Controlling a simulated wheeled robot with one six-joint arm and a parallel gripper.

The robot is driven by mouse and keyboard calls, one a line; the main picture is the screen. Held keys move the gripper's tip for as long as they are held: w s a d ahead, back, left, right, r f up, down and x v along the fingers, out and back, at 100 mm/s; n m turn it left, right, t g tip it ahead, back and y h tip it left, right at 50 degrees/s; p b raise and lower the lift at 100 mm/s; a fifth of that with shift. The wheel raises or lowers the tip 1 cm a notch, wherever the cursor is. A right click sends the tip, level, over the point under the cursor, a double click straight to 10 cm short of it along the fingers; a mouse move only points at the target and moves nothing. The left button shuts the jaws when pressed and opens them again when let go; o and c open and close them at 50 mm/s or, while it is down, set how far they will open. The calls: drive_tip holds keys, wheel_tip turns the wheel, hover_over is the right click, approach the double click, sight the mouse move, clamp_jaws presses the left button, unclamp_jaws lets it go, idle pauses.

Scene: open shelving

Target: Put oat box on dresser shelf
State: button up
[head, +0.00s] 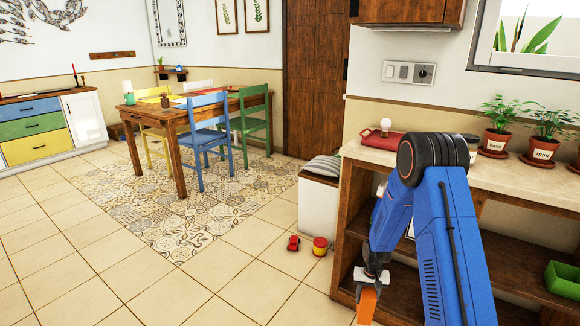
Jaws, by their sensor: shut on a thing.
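My gripper (371,284) hangs down at the lower middle right in the head view, in front of the wooden open shelving unit. It is shut on an orange object (367,306), which looks like the oat box. Only its upper part shows; the rest is cut off by the bottom edge of the picture, and no label can be read. A low cabinet (32,97) with blue, green and yellow drawers and a white door stands far off at the left wall. I cannot tell which unit is the dresser.
A table (172,128) with chairs stands mid-room. Tiled floor at left is clear.

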drive_tip(key=shift+w+a+r+n, duration=0.2)
drive_tip(key=shift+a+r+n, duration=0.2)
drive_tip(key=shift+n, duration=0.2)
drive_tip(key=shift+w+a+r+n, duration=0.2)
drive_tip(key=shift+a+r+n, duration=0.1)
drive_tip(key=shift+a+n, duration=0.25)
drive_tip(key=shift+d, duration=0.1)
